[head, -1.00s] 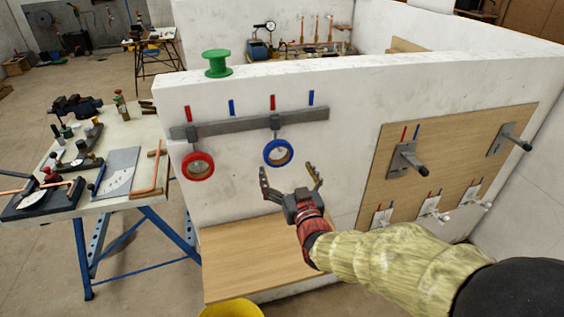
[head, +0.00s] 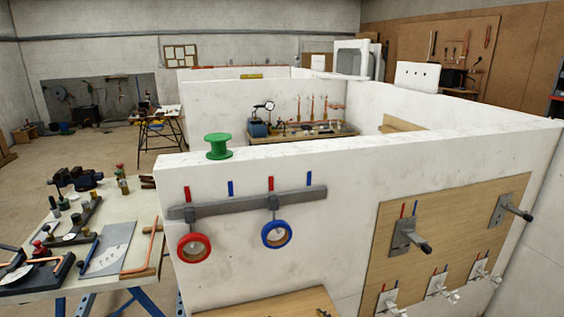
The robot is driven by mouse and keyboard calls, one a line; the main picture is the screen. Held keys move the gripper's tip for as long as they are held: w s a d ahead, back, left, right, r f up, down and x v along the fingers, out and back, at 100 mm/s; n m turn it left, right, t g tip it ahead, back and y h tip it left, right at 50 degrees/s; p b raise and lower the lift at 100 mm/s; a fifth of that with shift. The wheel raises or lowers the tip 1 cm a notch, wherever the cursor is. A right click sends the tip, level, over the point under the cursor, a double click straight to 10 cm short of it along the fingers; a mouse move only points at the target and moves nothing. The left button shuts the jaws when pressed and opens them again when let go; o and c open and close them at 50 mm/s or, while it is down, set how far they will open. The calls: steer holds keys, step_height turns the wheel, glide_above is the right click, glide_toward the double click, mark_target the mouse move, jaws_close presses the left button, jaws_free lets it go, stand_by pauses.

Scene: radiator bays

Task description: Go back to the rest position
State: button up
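My gripper is almost wholly out of view. Only a small dark tip (head: 323,313), which looks like one of its fingers, shows at the bottom edge in front of the wooden shelf (head: 265,303). Whether it is open or holds anything cannot be seen. On the white wall, a red tape roll (head: 181,252) and a blue tape roll (head: 264,237) hang from the grey rail (head: 240,204), clear of the tip. A green spool (head: 218,147) stands on top of the wall.
A workbench (head: 140,232) with tools and copper pipe stands at left. A wooden panel (head: 455,222) on the wall at right carries protruding brackets (head: 409,238) and valves (head: 438,286). Open floor (head: 90,150) lies behind the bench.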

steer(key=s+d+g+h, duration=0.2)
steer(key=s+d+g, duration=0.25)
steer(key=s, duration=0.45)
steer(key=s+d+r+m+h, duration=0.1)
steer(key=s+d+r+m, duration=0.2)
steer(key=s+d+r, duration=0.7)
steer(key=s+r+g, duration=0.1)
steer(key=s+r, duration=0.2)
steer(key=shift+s+d, duration=0.4)
stand_by(0.6)
